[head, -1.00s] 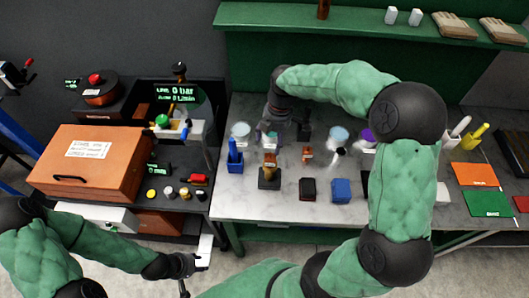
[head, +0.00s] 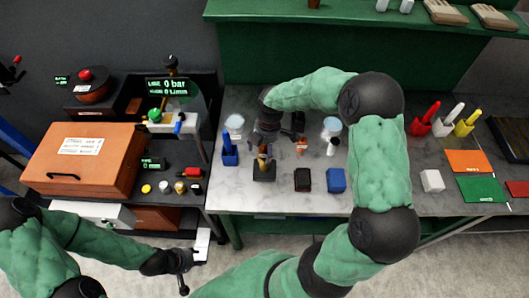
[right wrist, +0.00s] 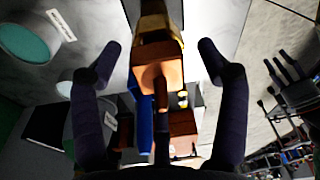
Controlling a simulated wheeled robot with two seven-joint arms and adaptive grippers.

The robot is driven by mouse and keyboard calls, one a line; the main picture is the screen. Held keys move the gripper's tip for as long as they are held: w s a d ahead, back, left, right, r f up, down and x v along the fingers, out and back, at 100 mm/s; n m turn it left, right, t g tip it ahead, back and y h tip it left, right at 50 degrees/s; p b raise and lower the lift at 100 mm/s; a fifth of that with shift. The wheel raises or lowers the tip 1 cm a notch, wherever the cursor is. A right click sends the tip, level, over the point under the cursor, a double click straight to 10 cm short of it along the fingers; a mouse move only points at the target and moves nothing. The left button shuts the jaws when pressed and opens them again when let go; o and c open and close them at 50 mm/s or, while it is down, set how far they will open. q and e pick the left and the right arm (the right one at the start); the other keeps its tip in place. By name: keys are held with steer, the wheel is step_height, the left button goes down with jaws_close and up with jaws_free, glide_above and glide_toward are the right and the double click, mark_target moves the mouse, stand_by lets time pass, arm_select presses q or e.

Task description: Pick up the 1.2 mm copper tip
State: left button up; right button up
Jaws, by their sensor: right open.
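A copper-coloured piece (head: 264,152) stands upright on a small black stand (head: 264,173) on the marble bench top. In the right wrist view a copper piece (right wrist: 160,72) with a brass-coloured part beyond it lies between the fingers, apart from both. I cannot read a size mark on it. My right gripper (head: 277,135) is open and empty just behind the stand; its two dark fingers also show in the right wrist view (right wrist: 160,58). My left gripper (head: 184,268) is low at the left, by a white handle, its jaws too small to read.
A blue holder (head: 230,156) stands left of the stand. A smaller copper item (head: 301,146), a black block (head: 302,179) and a blue block (head: 336,180) stand to its right. A brown case (head: 84,160) is on the left bench. The front marble strip is clear.

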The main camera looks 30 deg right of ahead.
jaws_close()
steer(key=shift+r, duration=0.15)
